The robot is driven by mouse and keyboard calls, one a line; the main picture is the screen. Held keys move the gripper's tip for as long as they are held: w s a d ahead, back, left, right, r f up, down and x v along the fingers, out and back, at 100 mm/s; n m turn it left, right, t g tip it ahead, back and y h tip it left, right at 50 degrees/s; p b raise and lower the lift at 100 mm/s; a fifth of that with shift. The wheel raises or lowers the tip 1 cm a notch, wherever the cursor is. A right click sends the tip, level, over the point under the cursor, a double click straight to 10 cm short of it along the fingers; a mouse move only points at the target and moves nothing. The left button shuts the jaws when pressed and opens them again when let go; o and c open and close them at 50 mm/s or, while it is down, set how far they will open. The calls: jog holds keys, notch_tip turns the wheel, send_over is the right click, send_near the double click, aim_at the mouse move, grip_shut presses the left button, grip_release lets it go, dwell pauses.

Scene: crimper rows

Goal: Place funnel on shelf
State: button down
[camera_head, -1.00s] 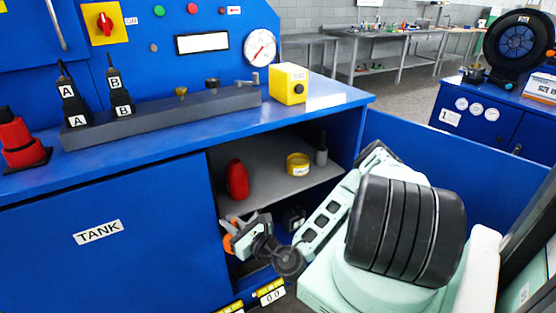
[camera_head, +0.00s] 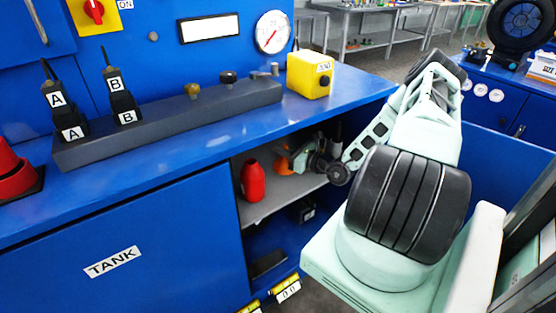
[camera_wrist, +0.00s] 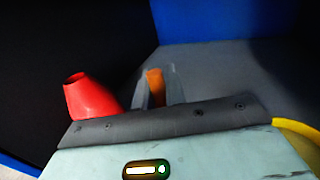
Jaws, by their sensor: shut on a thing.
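My gripper (camera_head: 298,158) is inside the open cabinet bay, above the grey shelf (camera_head: 286,193). It is shut on an orange thing, which looks like the funnel (camera_head: 283,159); the fingers and wrist hide part of it. In the wrist view the orange funnel (camera_wrist: 155,87) shows as a narrow strip between the two fingertips (camera_wrist: 158,90). The grey shelf surface (camera_wrist: 215,70) lies beyond it. I cannot tell whether the funnel touches the shelf.
A red bottle (camera_head: 252,182) stands on the shelf, left of my gripper; it shows close by in the wrist view (camera_wrist: 90,98). A yellow container (camera_wrist: 298,140) is at the right in the wrist view. The blue worktop (camera_head: 215,143) overhangs the shelf.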

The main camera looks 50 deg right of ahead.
aim_at(282, 161)
jog(key=shift+f, duration=2.6)
jog(key=shift+f, duration=0.2)
jog(key=c, duration=1.5)
grip_release()
jog(key=shift+o, duration=0.2)
jog(key=shift+r, duration=0.2)
jog(key=s+d+b, duration=0.1)
jog(key=s+b, duration=0.1)
jog(key=s, duration=1)
jog(key=shift+d, duration=0.4)
